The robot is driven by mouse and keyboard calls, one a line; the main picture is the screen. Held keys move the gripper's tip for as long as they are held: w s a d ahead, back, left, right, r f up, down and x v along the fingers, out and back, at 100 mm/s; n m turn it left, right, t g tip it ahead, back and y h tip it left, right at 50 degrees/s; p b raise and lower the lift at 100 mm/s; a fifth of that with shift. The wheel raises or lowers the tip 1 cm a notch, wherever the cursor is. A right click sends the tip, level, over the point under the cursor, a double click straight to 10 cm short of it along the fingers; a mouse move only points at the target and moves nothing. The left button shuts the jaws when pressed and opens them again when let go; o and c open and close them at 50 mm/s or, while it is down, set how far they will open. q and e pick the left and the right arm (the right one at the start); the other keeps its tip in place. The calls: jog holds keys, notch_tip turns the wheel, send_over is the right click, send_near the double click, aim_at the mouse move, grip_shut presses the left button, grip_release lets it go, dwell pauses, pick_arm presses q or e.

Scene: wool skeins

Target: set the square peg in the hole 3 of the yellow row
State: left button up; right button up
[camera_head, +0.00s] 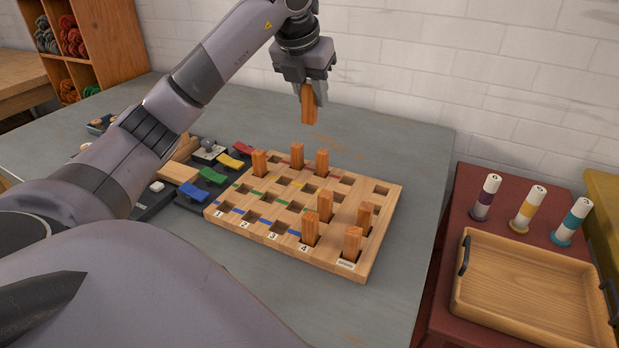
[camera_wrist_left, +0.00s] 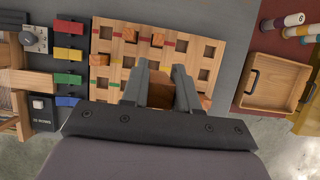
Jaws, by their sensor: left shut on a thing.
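My left gripper (camera_head: 308,88) is shut on an upright orange-brown square peg (camera_head: 309,106) and holds it in the air above the far side of the wooden board (camera_head: 215,213). In the left wrist view the peg (camera_wrist_left: 160,93) sits between the two fingers (camera_wrist_left: 160,85), clear of the board. The board has blue, green, yellow and red rows and columns numbered 1 to 4 along its near edge. The third hole of the yellow row (camera_head: 309,188) looks empty. Several similar pegs stand in other holes, including two in the red row (camera_head: 297,156). My right gripper is not in view.
Left of the board are coloured clips (camera_head: 213,176) and a small device (camera_head: 208,152). To the right, a red table (camera_head: 470,200) holds a wooden tray (camera_head: 525,262) and three labelled tubes (camera_head: 527,208). A yarn shelf (camera_head: 110,40) stands at back left.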

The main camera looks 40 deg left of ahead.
pick_arm(q)
notch_tip(320, 180, down, 18)
jog(key=shift+f+b, duration=0.1)
jog(key=shift+b, duration=1)
jog(key=shift+f, duration=0.2)
jog(key=o, duration=1)
jog(key=shift+r, duration=0.1)
jog(key=shift+r, duration=0.1)
jog(key=shift+r, duration=0.25)
jog(key=shift+p+v, duration=0.5)
jog(key=shift+v, duration=5.35)
